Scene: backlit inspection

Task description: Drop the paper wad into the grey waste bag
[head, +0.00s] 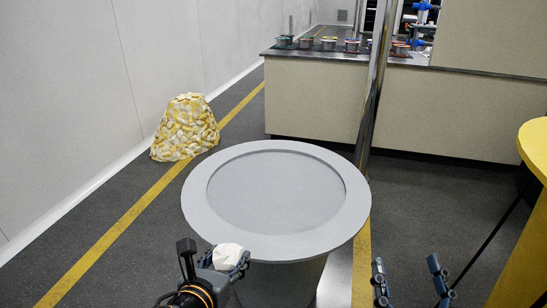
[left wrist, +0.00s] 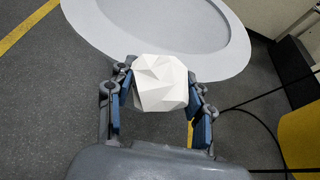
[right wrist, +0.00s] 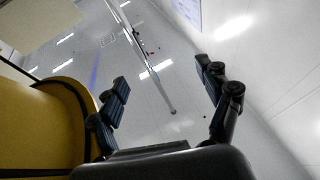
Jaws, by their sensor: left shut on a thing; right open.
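A white crumpled paper wad (head: 228,257) is held at the front left edge of the grey waste bag (head: 205,216). The bag is round, with a wide flat rim and a sunken grey middle. My left gripper (head: 217,260) is shut on the wad. In the left wrist view the faceted wad (left wrist: 160,82) sits between the fingers, and the bag's rim (left wrist: 105,40) lies just beyond it. The wad overlaps the rim in the picture and is not over the sunken middle. My right gripper (head: 410,275) is open and empty, to the right of the bag.
A yellow and white lumpy heap (head: 186,128) stands on the floor at left. A shiny metal pole (head: 375,90) rises behind the bag. A counter (head: 315,97) with several small pots is at the back. A yellow round table (head: 530,225) stands at right.

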